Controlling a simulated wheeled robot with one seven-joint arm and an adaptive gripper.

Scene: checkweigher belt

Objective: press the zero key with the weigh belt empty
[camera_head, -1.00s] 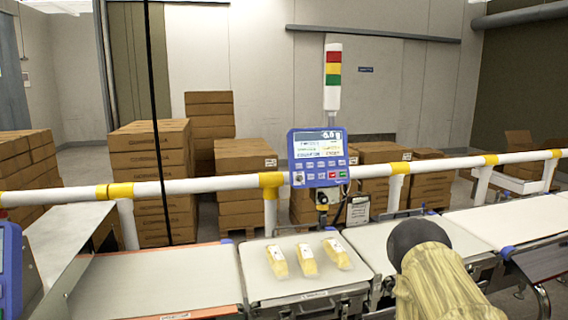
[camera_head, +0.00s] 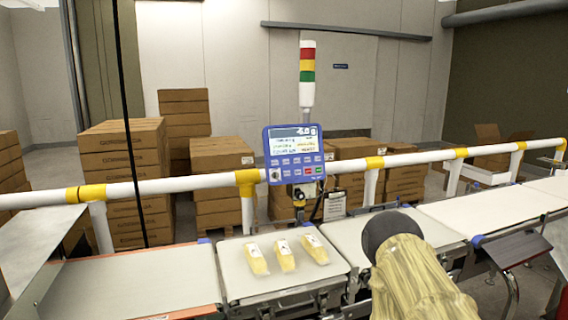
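The blue weighing terminal (camera_head: 294,154) stands on a post behind the belts, with a lit display and rows of keys. Its top line seems to read about -6.0 g, but the digits are blurred. I cannot tell which small key is the zero key. The weigh belt (camera_head: 262,292) is below it and is not empty. Three pale yellow wrapped packs lie apart on it: a left pack (camera_head: 257,262), a middle pack (camera_head: 284,257) and a right pack (camera_head: 314,249). My arm shows at the lower right, over the belt right of the weigh belt. My gripper is not visible.
A white and yellow rail (camera_head: 210,184) runs behind the belts. A red, yellow and green signal tower (camera_head: 307,75) rises above the terminal. The infeed belt (camera_head: 130,286) at left and outfeed belt (camera_head: 490,206) at right look bare. Stacked cartons (camera_head: 125,165) stand behind the rail.

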